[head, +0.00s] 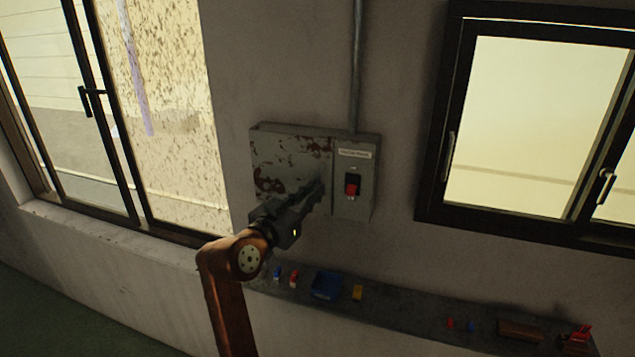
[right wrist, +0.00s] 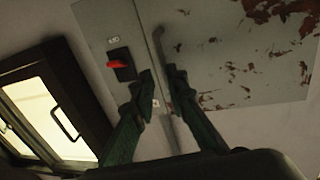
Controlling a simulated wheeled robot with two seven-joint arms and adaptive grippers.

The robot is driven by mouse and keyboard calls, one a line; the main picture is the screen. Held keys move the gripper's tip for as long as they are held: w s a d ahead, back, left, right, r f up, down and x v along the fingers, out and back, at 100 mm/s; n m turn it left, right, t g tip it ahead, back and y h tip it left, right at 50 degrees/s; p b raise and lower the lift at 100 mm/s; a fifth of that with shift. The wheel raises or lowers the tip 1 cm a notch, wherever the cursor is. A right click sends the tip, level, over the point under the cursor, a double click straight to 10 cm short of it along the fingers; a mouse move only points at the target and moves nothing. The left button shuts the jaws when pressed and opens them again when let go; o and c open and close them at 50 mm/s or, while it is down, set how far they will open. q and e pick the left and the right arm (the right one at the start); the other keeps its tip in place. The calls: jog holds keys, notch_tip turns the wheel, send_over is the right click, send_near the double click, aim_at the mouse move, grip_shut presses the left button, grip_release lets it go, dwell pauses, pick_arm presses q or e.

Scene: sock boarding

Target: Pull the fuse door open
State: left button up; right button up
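The fuse door (head: 285,155) is a grey panel with rusty, peeling paint on the left part of a wall-mounted fuse box. It looks shut in the head view. It also shows at the upper right of the right wrist view (right wrist: 240,60), which is turned over. My right gripper (head: 317,192) is in front of the door's lower right part. In the right wrist view, its two dark green fingers (right wrist: 160,78) are apart, near the seam between door and switch panel. A thin grey bar (right wrist: 181,42), perhaps the handle, shows just beyond the fingertips; contact cannot be told. My left gripper is out of view.
The switch panel (head: 362,205) with a red switch (head: 352,187) is right of the door. A conduit (head: 357,65) rises above the box. A narrow ledge (head: 410,310) below holds several small items, including a blue tray (head: 326,286). Windows flank the box.

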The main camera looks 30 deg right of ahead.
jog(key=x, duration=0.4)
jog(key=shift+w+d+f+p, duration=0.1)
jog(key=shift+w+f+p, duration=0.15)
jog(key=shift+w+p, duration=0.1)
jog(key=shift+w, duration=0.2)
jog(key=shift+c, duration=0.6)
jog(key=shift+s, duration=0.15)
grip_shut()
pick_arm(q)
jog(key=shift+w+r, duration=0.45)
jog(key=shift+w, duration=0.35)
pick_arm(e)
jog(key=shift+s, duration=0.1)
